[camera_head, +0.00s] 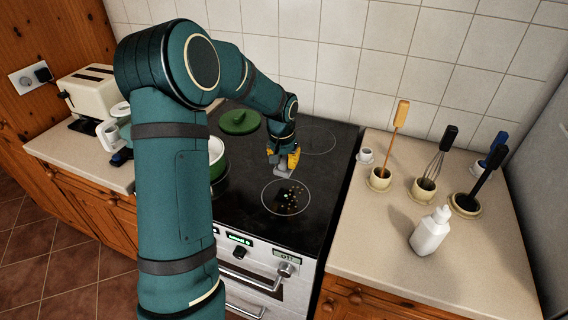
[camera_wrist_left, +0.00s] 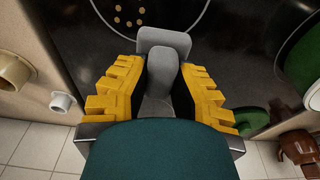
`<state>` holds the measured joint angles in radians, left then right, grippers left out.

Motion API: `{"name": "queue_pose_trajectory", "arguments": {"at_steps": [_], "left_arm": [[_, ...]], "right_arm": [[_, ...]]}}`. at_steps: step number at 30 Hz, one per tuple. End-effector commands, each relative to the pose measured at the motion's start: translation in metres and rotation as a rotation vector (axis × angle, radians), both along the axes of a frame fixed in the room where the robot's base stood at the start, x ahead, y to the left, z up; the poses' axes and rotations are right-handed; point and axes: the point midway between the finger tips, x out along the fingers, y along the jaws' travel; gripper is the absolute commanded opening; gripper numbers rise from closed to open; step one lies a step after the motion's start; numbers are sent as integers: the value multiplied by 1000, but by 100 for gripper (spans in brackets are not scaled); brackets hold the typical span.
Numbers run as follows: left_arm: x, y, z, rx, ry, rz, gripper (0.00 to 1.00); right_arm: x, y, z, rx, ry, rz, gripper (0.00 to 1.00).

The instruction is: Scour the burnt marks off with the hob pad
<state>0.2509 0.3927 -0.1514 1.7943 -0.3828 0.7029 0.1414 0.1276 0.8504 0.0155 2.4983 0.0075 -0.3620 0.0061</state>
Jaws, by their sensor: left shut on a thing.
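My left gripper (camera_head: 284,158) has yellow fingers, which also show in the wrist view (camera_wrist_left: 163,92). It is shut on the grey handle of the hob pad (camera_wrist_left: 164,42). In the head view, the pad (camera_head: 283,172) is just behind the marked cooking ring; I cannot tell whether it touches the glass. The burnt marks (camera_head: 291,199) are small pale and brownish spots inside the front right ring of the black hob (camera_head: 245,207). Several of them also show at the top of the wrist view (camera_wrist_left: 128,16). My right gripper is not in view.
A green lid (camera_head: 239,121) lies at the back of the hob. A pot (camera_head: 216,156) is partly hidden behind my left arm. On the right counter (camera_head: 385,232) stand a white bottle (camera_head: 431,231) and several utensils in holders. A toaster (camera_head: 88,92) is on the left counter.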

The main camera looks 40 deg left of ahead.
Motion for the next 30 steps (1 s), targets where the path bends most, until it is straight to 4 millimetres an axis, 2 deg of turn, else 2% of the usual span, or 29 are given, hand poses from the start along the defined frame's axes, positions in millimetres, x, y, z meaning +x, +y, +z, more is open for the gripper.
{"name": "queue_pose_trajectory", "arguments": {"at_steps": [1,6,18,25,30], "left_arm": [[1,0,11,0,0,-1,0],[2,-1,29,0,0,-2,0],[2,-2,30,-1,1,-3,0],[13,-36,27,-1,0,-5,0],[15,-44,29,2,-1,-2,0]], "right_arm": [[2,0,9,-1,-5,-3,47],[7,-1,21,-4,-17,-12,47],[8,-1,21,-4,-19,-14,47],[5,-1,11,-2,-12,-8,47],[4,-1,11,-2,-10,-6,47]]}}
